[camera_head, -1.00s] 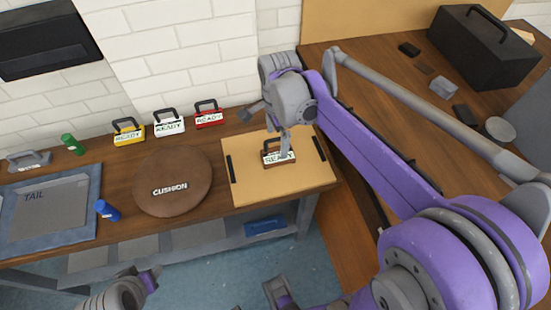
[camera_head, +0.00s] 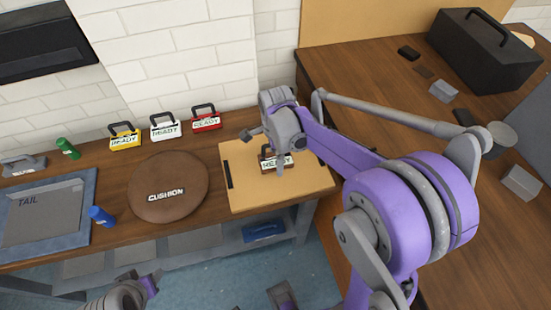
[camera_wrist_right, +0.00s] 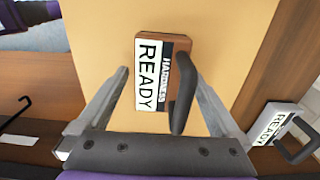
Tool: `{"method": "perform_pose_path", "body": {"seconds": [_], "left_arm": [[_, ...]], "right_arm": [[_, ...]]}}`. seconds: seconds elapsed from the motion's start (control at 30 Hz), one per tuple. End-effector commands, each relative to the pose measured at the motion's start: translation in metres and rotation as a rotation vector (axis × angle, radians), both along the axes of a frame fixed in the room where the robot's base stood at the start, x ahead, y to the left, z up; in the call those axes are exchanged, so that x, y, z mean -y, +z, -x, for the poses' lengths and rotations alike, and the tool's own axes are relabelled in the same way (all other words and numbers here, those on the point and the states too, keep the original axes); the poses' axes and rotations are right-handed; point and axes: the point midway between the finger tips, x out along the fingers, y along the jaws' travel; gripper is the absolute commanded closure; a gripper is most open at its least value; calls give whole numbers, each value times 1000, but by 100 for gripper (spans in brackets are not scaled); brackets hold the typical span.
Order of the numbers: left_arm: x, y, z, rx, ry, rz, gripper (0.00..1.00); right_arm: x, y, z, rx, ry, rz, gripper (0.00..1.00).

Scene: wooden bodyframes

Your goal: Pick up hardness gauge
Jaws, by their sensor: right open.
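The hardness gauge (camera_wrist_right: 162,72) is a brown block with a dark handle and a white READY label. In the head view the gauge (camera_head: 267,164) stands on the tan board (camera_head: 240,200), partly covered by my right gripper (camera_head: 280,168). In the right wrist view my right gripper (camera_wrist_right: 160,78) is open, its two fingers spread on either side of the gauge's block and handle. Neither finger visibly grips it, and the remaining gap in depth is hard to judge. Grey and purple parts of mine show at the bottom edge; no left fingertips are visible.
Yellow (camera_head: 125,138), white (camera_head: 165,127) and red (camera_head: 206,119) READY gauges stand along the wall. A black toolbox (camera_head: 480,45) is at right.

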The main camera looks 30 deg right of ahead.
Motion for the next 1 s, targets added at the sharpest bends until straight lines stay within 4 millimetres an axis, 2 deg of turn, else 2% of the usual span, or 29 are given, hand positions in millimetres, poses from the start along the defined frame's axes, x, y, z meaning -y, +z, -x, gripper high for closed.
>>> {"method": "perform_pose_path", "body": {"seconds": [0.23,0.77,1.0], "left_arm": [[0,0,0,0,0,0,50],[0,0,0,0,0,0,50],[0,0,0,0,0,0,50]], "right_arm": [[0,-2,0,0,0,0,0],[0,-1,0,0,1,0,95],[0,0,0,0,1,0,98]]}}
